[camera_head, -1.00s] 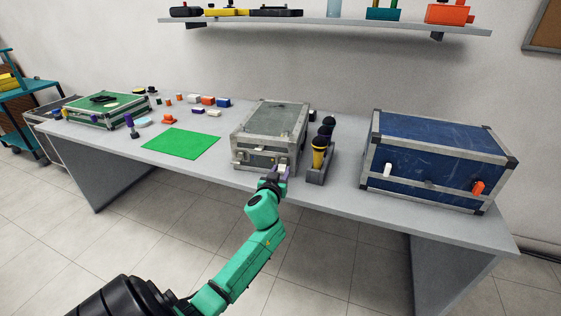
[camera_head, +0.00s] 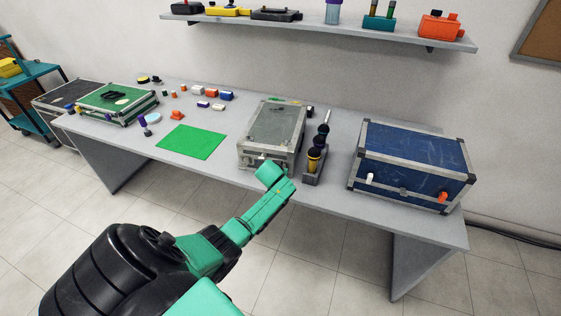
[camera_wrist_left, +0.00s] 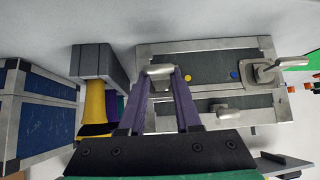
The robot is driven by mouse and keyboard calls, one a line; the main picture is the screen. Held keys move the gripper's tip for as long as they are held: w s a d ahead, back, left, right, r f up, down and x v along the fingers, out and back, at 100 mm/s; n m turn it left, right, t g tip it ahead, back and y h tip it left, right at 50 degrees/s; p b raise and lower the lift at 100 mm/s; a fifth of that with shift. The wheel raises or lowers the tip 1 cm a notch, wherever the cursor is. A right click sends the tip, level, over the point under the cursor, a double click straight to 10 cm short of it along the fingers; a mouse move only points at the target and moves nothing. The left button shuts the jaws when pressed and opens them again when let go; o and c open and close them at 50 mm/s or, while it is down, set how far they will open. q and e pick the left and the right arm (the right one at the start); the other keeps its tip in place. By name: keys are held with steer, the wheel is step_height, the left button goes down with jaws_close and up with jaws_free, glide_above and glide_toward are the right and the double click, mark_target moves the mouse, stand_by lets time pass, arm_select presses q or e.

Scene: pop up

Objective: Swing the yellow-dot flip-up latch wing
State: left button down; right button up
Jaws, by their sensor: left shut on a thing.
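The grey case (camera_head: 272,135) with metal edges stands near the middle of the table. In the left wrist view its front shows a yellow dot (camera_wrist_left: 188,78) and a blue dot (camera_wrist_left: 233,76). A metal latch wing (camera_wrist_left: 159,71) is beside the yellow dot. My left gripper (camera_wrist_left: 162,80) has its two purple fingers on either side of this wing and is shut on it. A second latch (camera_wrist_left: 265,72) near the blue dot stands out from the case. In the head view my green arm hides the left gripper and part of the case front. My right gripper is not in view.
A holder with yellow and black handled tools (camera_head: 314,162) stands close right of the case. A blue case (camera_head: 412,158) is farther right. A green mat (camera_head: 192,142) and several small blocks lie left. A shelf (camera_head: 320,28) runs above.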

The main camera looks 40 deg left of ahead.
arm_select(q)
steer(key=shift+s+d+f, duration=0.15)
steer(key=shift+s+f, duration=0.1)
steer(key=shift+f, duration=0.2)
steer(key=c, duration=0.6)
jaws_free()
steer(key=shift+w+r, duration=0.15)
